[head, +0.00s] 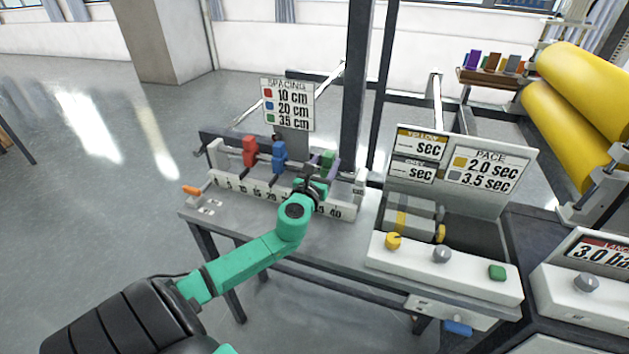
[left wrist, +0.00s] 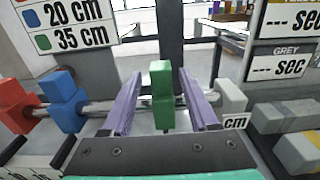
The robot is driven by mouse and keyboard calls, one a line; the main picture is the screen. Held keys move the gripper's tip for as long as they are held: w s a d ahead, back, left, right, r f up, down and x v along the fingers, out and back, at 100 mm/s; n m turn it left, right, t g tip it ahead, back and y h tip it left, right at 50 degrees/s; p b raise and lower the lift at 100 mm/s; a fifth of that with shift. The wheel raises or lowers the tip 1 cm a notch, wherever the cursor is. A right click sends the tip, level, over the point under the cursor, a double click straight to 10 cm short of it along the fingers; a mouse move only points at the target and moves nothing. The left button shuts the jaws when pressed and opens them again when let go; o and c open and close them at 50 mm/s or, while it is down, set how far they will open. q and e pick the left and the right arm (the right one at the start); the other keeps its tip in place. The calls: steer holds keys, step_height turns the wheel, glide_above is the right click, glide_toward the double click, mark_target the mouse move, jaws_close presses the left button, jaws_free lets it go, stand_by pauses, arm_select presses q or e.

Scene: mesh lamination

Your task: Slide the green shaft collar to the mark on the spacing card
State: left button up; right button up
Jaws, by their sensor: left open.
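The green shaft collar (head: 327,160) sits on a horizontal shaft at the right part of the spacing rig. In the left wrist view the green collar (left wrist: 162,95) stands between the two purple fingers of my left gripper (left wrist: 160,105), which is open, with a gap on each side. In the head view my left gripper (head: 322,172) is over the scale's right part and partly hides it. The spacing card (head: 288,104) reads red 10 cm, blue 20 cm, green 35 cm. The ruler scale (head: 255,195) runs from 0 to 40; its 35 mark is hidden by my gripper.
A red collar (head: 250,151) and a blue collar (head: 279,157) sit further left on the same shaft. A white end block (left wrist: 229,96) stands right of the green collar. A control box with knobs (head: 445,268) and a pace sign (head: 488,170) stand to the right.

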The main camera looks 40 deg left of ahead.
arm_select(q)
steer(key=b+v, duration=0.1)
steer(key=v, duration=1)
steer(key=shift+s, duration=0.25)
steer(key=shift+d, duration=0.15)
